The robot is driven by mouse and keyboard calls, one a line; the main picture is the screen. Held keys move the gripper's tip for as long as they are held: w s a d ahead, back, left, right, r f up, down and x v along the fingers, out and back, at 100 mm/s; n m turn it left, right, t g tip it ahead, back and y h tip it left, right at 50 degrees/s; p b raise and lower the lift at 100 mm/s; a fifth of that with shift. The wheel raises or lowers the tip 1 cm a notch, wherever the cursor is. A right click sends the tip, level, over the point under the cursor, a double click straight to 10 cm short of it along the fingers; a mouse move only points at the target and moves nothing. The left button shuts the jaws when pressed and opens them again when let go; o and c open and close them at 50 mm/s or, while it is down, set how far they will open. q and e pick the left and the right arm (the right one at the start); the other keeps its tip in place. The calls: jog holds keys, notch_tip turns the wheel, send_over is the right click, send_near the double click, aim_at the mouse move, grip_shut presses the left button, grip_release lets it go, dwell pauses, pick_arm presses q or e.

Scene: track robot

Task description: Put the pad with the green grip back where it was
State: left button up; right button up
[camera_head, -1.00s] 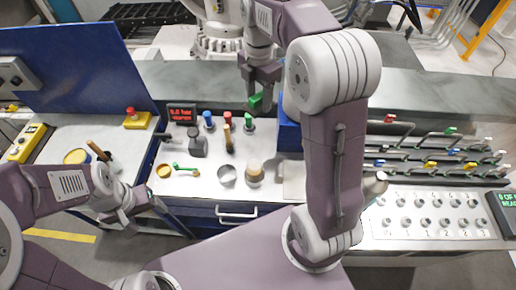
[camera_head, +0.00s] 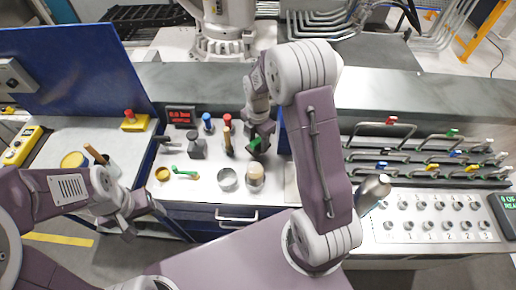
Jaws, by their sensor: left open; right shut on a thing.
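My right gripper (camera_head: 257,136) reaches down over the back of the workbench, just right of the upright red-topped piece (camera_head: 227,120). It is shut on the pad with the green grip (camera_head: 255,146); the green part shows at the fingertips. The underside of the pad is mostly hidden, so I cannot tell whether it touches the bench. A blue-topped piece (camera_head: 208,122) stands left of the red one. My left gripper (camera_head: 141,214) is open and empty, low at the left in front of the bench edge.
A metal cup (camera_head: 228,179), a jar with a tan top (camera_head: 254,177), a green-handled tool (camera_head: 185,173) and a yellow round container (camera_head: 162,174) sit in front. A dark block (camera_head: 195,146) stands left. A blue box is partly hidden by my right arm. Colour-tagged rails (camera_head: 430,157) lie right.

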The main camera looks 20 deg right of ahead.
aim_at(258, 148)
jog(key=shift+w+f, duration=0.1)
jog(key=shift+f, duration=2.25)
jog(key=shift+f, duration=0.1)
jog(key=o, duration=1.5)
jog(key=shift+r, duration=0.35)
notch_tip(258, 148, up, 12)
jog(key=shift+f, duration=0.15)
